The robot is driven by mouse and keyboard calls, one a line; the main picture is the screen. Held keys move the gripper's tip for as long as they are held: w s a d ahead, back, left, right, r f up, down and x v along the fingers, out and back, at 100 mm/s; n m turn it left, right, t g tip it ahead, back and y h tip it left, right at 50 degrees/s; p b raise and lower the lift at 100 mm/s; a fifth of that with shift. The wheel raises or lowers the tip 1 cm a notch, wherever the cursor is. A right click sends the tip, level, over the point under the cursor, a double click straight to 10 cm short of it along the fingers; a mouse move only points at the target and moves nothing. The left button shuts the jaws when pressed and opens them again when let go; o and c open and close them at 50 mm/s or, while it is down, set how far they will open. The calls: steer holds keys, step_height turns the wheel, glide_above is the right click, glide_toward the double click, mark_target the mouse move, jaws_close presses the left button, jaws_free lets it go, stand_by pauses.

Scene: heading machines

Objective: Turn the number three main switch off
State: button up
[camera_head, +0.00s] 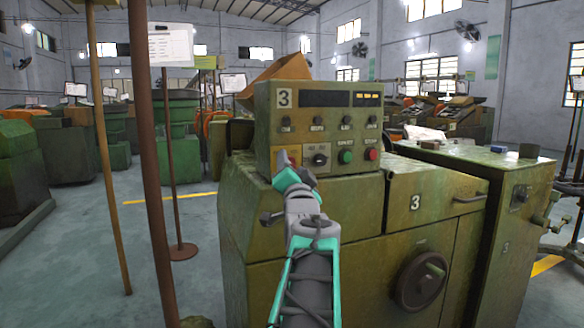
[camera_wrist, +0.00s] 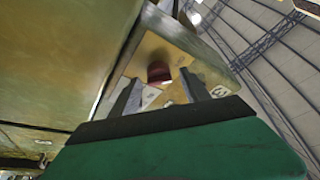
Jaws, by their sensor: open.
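The number three machine has a green control panel (camera_head: 264,134) marked 3. In the wrist view a dark red knob (camera_wrist: 158,72) sits on a yellow plate (camera_wrist: 150,48), which looks like the main switch. In the head view a bit of red (camera_head: 282,158) shows at the panel's lower left; my arm hides most of that spot. My gripper (camera_head: 294,176) is at this corner. In the wrist view my gripper (camera_wrist: 160,88) is open, with one finger on each side of the knob. I cannot tell whether the fingers touch it or which way it is turned.
Beside it on the panel are a black rotary switch (camera_head: 320,155), a green button (camera_head: 345,157) and a red button (camera_head: 371,154). Several small knobs sit above. The cabinet (camera_head: 270,225) stands below. A brown post (camera_head: 146,150) stands at left, with open floor around it.

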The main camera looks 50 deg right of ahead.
steer(key=v, duration=0.8)
